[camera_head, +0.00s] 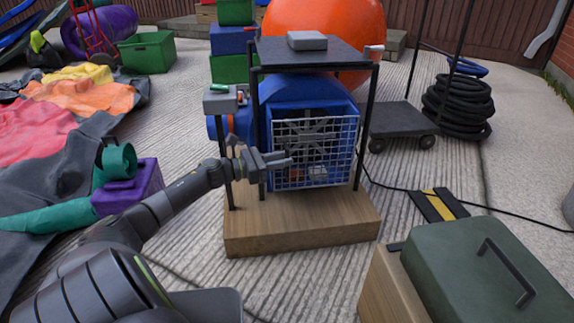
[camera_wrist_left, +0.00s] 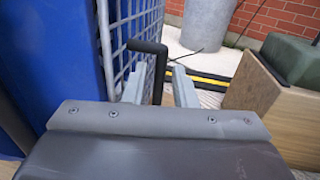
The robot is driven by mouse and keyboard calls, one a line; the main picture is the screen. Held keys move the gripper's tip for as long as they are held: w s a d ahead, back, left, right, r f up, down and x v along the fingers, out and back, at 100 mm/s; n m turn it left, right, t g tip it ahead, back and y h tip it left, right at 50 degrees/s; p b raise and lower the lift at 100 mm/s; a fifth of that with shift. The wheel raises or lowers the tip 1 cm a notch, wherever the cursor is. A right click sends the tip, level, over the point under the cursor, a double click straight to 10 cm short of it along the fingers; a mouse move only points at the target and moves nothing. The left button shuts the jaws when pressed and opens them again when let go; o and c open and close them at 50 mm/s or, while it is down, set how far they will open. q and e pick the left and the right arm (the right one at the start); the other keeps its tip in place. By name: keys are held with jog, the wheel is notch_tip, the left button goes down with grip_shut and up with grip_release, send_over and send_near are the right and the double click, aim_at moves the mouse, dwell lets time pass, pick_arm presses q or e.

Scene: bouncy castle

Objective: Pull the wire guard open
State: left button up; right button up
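The white wire guard (camera_head: 340,135) is a square grid over the front of a blue blower (camera_head: 300,90). It appears closed against the blower's front. In the left wrist view the guard (camera_wrist_left: 115,30) runs along the left, with a black bent handle (camera_wrist_left: 150,47) sticking out from it. My left gripper (camera_head: 285,160) is in front of the guard's left part. In the left wrist view its two fingers (camera_wrist_left: 158,90) are apart, with the handle's downward bar between them and gaps visible beside it. My right gripper is not in view.
The blower stands on a wooden base (camera_head: 300,240) under a black-topped frame (camera_head: 310,52). A green case (camera_head: 490,270) on a wooden box is at front right. A cart (camera_head: 400,122) and coiled hose (camera_head: 455,105) are behind right. Colourful fabric (camera_head: 60,110) lies left.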

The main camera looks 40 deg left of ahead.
pick_arm(q)
jog(key=shift+x, duration=0.9)
grip_shut()
